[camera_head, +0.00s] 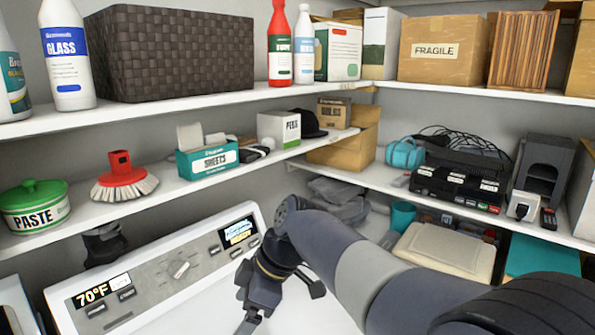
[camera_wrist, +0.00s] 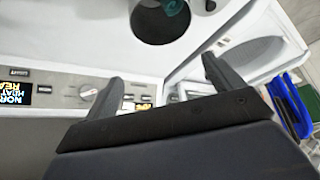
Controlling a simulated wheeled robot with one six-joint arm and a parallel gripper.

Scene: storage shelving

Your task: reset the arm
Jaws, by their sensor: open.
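My arm (camera_head: 375,270) reaches in from the lower right of the head view and bends down at a joint near the middle. My gripper (camera_head: 280,300) hangs below that joint, in front of the white appliance's control panel (camera_head: 165,275). In the wrist view my gripper (camera_wrist: 163,75) has its two dark fingers spread wide apart with nothing between them. The fingers point toward a white surface with a dark round opening (camera_wrist: 162,22); something teal shows inside it.
Shelves (camera_head: 150,195) run along the left and back walls. They hold a paste tub (camera_head: 35,207), a red brush (camera_head: 122,180), a sheets box (camera_head: 207,158) and black electronics (camera_head: 455,185). A beige lidded bin (camera_head: 445,250) and the shelf edges lie close to my arm.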

